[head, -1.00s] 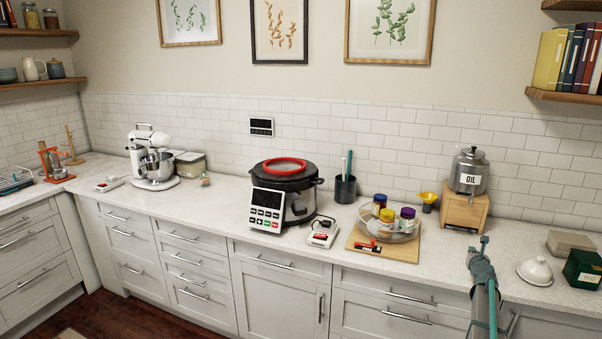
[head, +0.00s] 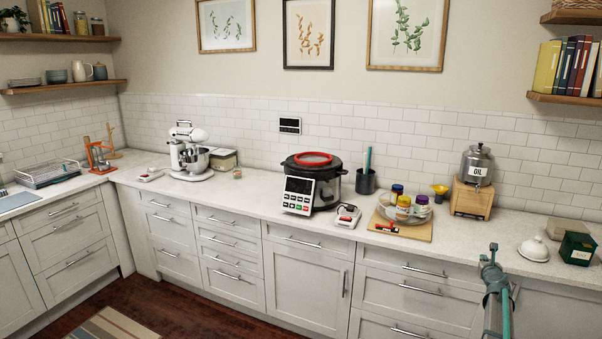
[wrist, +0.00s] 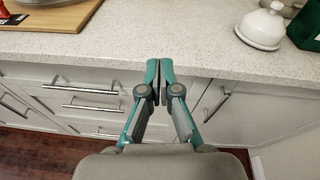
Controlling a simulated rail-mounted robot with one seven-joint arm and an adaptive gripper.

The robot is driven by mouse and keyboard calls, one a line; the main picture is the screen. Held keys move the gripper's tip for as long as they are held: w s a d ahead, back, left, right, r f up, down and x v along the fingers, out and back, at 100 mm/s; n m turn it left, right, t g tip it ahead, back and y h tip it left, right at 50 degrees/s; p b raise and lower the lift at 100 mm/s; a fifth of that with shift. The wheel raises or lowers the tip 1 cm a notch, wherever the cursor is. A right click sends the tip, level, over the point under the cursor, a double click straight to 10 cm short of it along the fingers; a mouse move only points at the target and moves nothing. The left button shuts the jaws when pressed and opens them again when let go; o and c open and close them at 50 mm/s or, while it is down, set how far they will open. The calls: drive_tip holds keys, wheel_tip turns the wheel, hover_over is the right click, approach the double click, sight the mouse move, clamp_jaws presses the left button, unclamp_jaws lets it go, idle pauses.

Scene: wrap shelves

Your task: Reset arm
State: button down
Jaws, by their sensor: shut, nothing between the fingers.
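My gripper (wrist: 159,72) is shut with nothing between its fingertips in the wrist view. It points at the front edge of the white speckled counter (wrist: 190,42), in front of the drawers. In the head view my gripper (head: 491,249) shows at the lower right, low in front of the counter edge. It is apart from every object on the counter.
A wooden board (head: 410,236) with jars on a clear tray lies left of my gripper. A white lidded dish (head: 533,249) and a green box (head: 577,248) stand to the right. A cooker (head: 311,180) and a mixer (head: 189,155) stand farther left. Floor in front is free.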

drive_tip(key=s+a+f+n+g+y, duration=0.3)
drive_tip(key=s+a+f+n, duration=0.55)
drive_tip(key=a+f, duration=0.25)
drive_tip(key=s+a+f+n+g+y, duration=0.3)
drive_tip(key=s+a+f+n, duration=0.4)
drive_tip(key=a+f+n, duration=0.3)
drive_tip(key=s+a+f+n+g+y, duration=0.3)
drive_tip(key=s+a+f+n, duration=0.45)
drive_tip(key=a+f, duration=0.4)
drive_tip(key=s+a+f+n+g+h+b, duration=0.1)
drive_tip(key=s+a+f+n+g, duration=0.3)
drive_tip(key=s, duration=1.1)
drive_tip(key=s+a+f+n+g+b, duration=0.1)
drive_tip(key=s+a+f+n+g, duration=0.3)
drive_tip(key=s+a, duration=0.7)
drive_tip(key=s+a+f+n+g+h+b, duration=0.1)
drive_tip(key=s+a+f+n+g, duration=0.3)
drive_tip(key=s, duration=1.5)
drive_tip(key=a+n, duration=0.1)
drive_tip(key=a, duration=0.2)
drive_tip(key=shift+s+a+h, duration=0.15)
drive_tip(key=shift+a+h, duration=0.1)
drive_tip(key=shift+h, duration=0.05)
